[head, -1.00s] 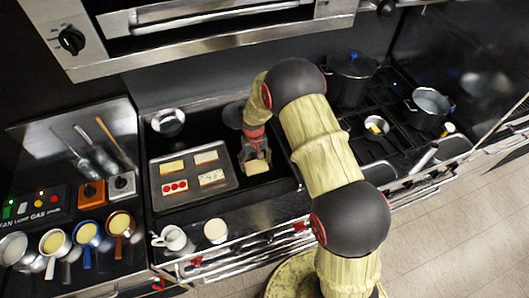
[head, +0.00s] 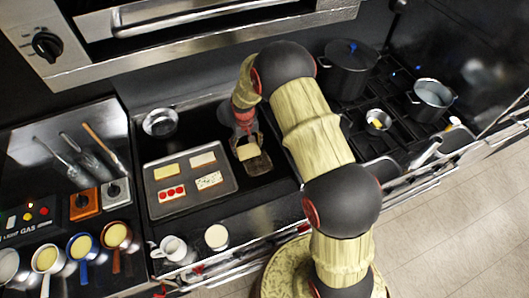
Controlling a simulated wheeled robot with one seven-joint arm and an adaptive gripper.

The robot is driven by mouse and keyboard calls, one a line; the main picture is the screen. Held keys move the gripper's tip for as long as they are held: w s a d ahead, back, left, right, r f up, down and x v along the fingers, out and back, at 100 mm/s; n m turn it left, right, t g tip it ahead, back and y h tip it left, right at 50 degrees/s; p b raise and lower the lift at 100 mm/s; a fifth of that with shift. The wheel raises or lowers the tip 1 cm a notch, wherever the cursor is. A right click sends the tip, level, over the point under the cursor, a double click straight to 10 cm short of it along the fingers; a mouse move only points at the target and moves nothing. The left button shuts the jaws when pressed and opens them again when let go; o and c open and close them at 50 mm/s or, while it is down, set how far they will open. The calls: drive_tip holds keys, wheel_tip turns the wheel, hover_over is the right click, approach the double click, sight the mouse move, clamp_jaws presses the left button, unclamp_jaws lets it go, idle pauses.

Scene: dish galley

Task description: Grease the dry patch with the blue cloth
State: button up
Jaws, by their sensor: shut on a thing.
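My gripper (head: 246,138) is over the dark griddle, right of the baking tray. It is shut on a small pale cream block (head: 249,152), held low at the griddle surface; I cannot tell whether it touches. A dull brownish patch (head: 259,167) shows on the griddle just in front of the block, and the block may cover part of it. I cannot make out a blue cloth. A small pan (head: 377,118) on the hob at right holds something yellow, too small to identify.
The tray (head: 163,205) carries several slices with different toppings. A metal bowl (head: 160,122) stands behind it. A white cup (head: 216,237) and jug (head: 172,247) stand at the front edge. Pots (head: 347,68) crowd the right hob. Ladles and utensils lie at left.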

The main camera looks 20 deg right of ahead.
drive_tip(key=r, duration=0.3)
drive_tip(key=shift+s+p, duration=0.3)
drive_tip(key=shift+w+r+p, duration=0.3)
drive_tip(key=shift+r+p, duration=0.05)
drive_tip(key=shift+r, duration=0.3)
drive_tip(key=shift+s+r+p, duration=0.15)
drive_tip(key=shift+r+p, duration=0.55)
drive_tip(key=shift+r, duration=0.95)
